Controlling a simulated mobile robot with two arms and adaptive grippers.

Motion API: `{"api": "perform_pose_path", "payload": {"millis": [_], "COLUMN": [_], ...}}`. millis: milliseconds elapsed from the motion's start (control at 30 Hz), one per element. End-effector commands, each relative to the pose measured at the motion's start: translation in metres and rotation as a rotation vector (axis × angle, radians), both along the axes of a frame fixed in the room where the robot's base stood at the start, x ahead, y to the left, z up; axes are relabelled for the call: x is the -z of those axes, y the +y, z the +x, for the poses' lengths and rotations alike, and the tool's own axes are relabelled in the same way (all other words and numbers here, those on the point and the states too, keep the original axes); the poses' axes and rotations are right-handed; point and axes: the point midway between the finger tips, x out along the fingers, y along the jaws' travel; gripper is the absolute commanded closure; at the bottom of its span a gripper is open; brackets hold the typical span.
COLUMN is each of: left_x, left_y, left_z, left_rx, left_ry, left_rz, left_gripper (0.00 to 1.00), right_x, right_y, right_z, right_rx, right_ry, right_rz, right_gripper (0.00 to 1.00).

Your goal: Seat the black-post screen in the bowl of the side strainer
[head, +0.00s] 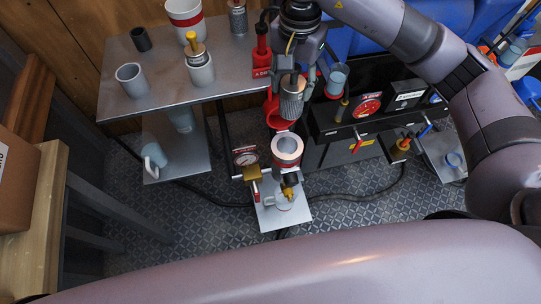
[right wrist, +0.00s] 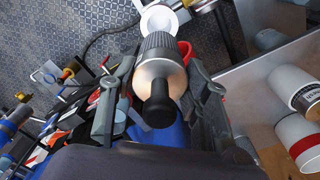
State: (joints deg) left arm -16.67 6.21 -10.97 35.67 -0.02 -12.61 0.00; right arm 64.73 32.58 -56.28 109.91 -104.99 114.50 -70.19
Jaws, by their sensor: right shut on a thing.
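My right gripper (head: 292,72) points down in the head view, shut on the black-post screen (head: 291,104), a grey ribbed cylinder with a pale end. In the right wrist view the screen (right wrist: 162,60) sits between the fingers, its black post (right wrist: 158,108) towards the camera. An open white, red-banded bowl (head: 287,148) stands below and apart from the screen; it looks like the side strainer's bowl. Its white rim (right wrist: 158,20) shows past the screen in the right wrist view. A gauge and brass fitting (head: 249,170) sit beside it. My left gripper is not in view.
A red cup-shaped part (head: 274,113) is close beside the screen. A black bench (head: 330,130) with red and brass fittings is to the right. A steel table (head: 150,75) with cups and another gold-topped screen (head: 194,48) is to the left. A small plate (head: 270,215) lies below.

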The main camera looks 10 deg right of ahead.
Motion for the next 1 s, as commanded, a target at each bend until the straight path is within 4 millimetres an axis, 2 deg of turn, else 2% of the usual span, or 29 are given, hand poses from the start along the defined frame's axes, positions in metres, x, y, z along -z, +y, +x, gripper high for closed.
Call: {"api": "perform_pose_path", "payload": {"millis": [167,300,500,600,867,1000], "left_x": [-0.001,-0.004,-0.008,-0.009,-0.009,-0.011], "left_y": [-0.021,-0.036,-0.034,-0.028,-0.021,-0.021], "left_z": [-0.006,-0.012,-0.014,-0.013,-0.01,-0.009], "left_rx": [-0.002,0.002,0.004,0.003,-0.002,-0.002], "left_ry": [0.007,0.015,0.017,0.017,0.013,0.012], "left_rz": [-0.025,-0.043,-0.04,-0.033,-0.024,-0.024], "left_gripper": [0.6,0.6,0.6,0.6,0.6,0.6], "right_x": [0.032,0.07,0.122,0.14,0.161,0.181], "right_y": [0.0,0.0,0.0,0.0,0.0,0.0], "right_z": [-0.001,-0.001,-0.001,-0.001,0.0,-0.001], "right_rx": [0.021,0.021,0.018,0.017,0.016,0.018], "right_ry": [0.011,0.011,0.01,0.008,0.005,0.008], "right_rz": [-0.001,-0.001,0.0,0.0,0.0,0.0], "right_gripper": [0.94,0.94,0.94,0.94,0.94,0.94]}}
